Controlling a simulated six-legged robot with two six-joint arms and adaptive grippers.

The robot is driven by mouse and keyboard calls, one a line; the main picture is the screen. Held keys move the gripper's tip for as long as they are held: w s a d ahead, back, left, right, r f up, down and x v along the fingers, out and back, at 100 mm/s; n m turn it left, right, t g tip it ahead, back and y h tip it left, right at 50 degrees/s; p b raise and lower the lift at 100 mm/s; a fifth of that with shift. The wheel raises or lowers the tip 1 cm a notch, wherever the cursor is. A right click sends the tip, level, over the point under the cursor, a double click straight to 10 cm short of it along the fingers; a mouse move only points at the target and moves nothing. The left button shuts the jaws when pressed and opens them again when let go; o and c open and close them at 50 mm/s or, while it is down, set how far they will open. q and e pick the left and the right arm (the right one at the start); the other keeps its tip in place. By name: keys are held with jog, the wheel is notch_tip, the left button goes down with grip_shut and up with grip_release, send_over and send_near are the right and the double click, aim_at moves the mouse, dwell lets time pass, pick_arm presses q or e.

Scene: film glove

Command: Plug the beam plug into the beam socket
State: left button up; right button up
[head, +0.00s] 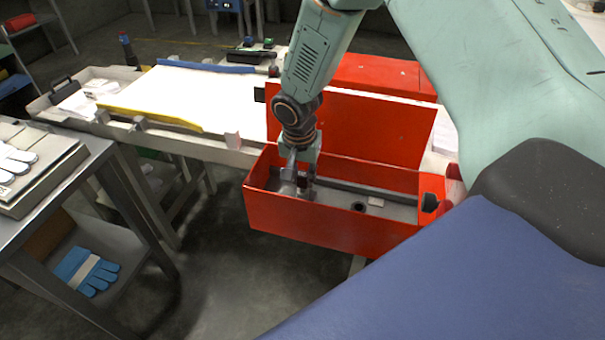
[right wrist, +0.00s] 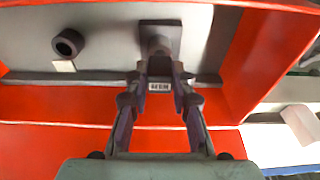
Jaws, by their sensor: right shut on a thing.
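My right gripper (head: 303,184) reaches down into the left part of an open red box. In the right wrist view its fingers (right wrist: 158,72) are shut on a small dark plug (right wrist: 156,48) with a pale label (right wrist: 159,87) between them. The plug's far end meets or overlaps a square grey-brown plate (right wrist: 175,30), likely the socket, on the box floor. I cannot tell whether the plug is seated in it. In the head view the fingers hide most of the plug. My left gripper is in neither view.
The red box (head: 330,220) has raised walls close around my gripper. A dark round ring (right wrist: 68,43) stands on its floor beside a small pale tag (right wrist: 63,66). A red lid (head: 350,125) rises behind. A grey bench with gloves (head: 15,160) stands at the left.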

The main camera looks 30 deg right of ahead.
jog(key=shift+f+b, duration=0.55)
jog(key=shift+f, duration=0.2)
dwell(0.4)
jog(key=o, duration=1)
jog(key=r, duration=0.4)
jog(key=a+r, duration=0.1)
jog(key=r, duration=0.3)
jog(key=s+r, duration=0.1)
jog(key=r, duration=0.2)
jog(key=shift+s+a+r, duration=0.1)
jog(key=shift+a+r, duration=0.05)
jog(key=shift+r, duration=0.25)
